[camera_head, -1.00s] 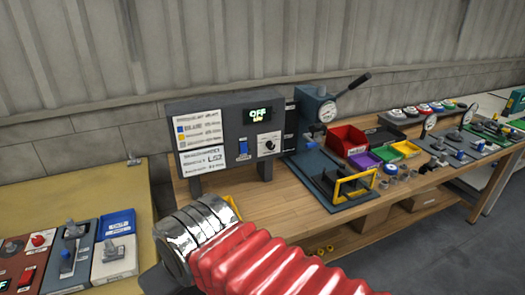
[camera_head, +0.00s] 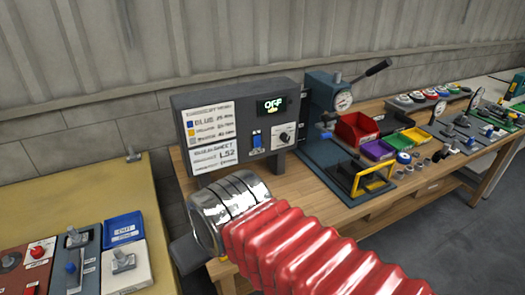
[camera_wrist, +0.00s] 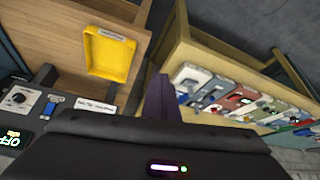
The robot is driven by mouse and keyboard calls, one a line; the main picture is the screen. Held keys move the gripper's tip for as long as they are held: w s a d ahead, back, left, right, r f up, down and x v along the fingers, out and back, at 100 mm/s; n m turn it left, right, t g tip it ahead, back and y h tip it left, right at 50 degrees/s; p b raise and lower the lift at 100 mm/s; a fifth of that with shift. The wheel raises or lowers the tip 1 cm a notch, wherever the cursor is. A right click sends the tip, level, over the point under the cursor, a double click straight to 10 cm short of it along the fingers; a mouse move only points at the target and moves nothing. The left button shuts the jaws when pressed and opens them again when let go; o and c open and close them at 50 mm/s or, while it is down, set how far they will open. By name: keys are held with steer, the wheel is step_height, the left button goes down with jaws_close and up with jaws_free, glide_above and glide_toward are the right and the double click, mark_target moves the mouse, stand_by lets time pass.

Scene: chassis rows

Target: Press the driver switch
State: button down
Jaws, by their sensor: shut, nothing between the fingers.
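The driver panel (camera_head: 235,125) is a dark box with a white label sheet and a small display (camera_head: 271,105) reading OFF. The blue driver switch (camera_head: 257,139) sits below the display, with a knob (camera_head: 284,137) to its right. In the wrist view, the switch (camera_wrist: 54,105) shows at the left edge area, beside the knob and display. My gripper (camera_wrist: 163,95) is shut and empty, its fingers together in the middle of the wrist view, apart from the switch. In the head view the fingers are mostly hidden by my silver wrist and red arm sleeve.
A yellow bin (camera_wrist: 108,55) shows in the wrist view. Right of the panel stand a press with a gauge (camera_head: 343,100), a red bin (camera_head: 357,129) and a yellow-framed fixture (camera_head: 371,178). A yellow-topped bench (camera_head: 80,195) with switch modules is at left.

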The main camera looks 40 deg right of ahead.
steer(key=w+d+f+n+t+h, duration=0.1)
steer(key=w+d+n+t+h, duration=0.15)
steer(key=w+d, duration=0.5)
steer(key=w+d+f+n+t+h, duration=0.1)
steer(key=w+d+n+t, duration=0.2)
steer(key=d, duration=0.8)
steer(key=w+d+f+n+t+h, duration=0.1)
steer(key=w+d+n+h, duration=0.15)
steer(key=w+d, duration=0.55)
steer(key=s+d+f+n+t+y, duration=0.1)
steer(key=s+d+f+n+t, duration=0.2)
steer(key=d+n, duration=0.4)
steer(key=shift+s+d+t+y, duration=0.4)
steer(key=shift+s+d+t, duration=0.05)
steer(key=shift+s+d, duration=0.1)
steer(key=shift+w, duration=0.15)
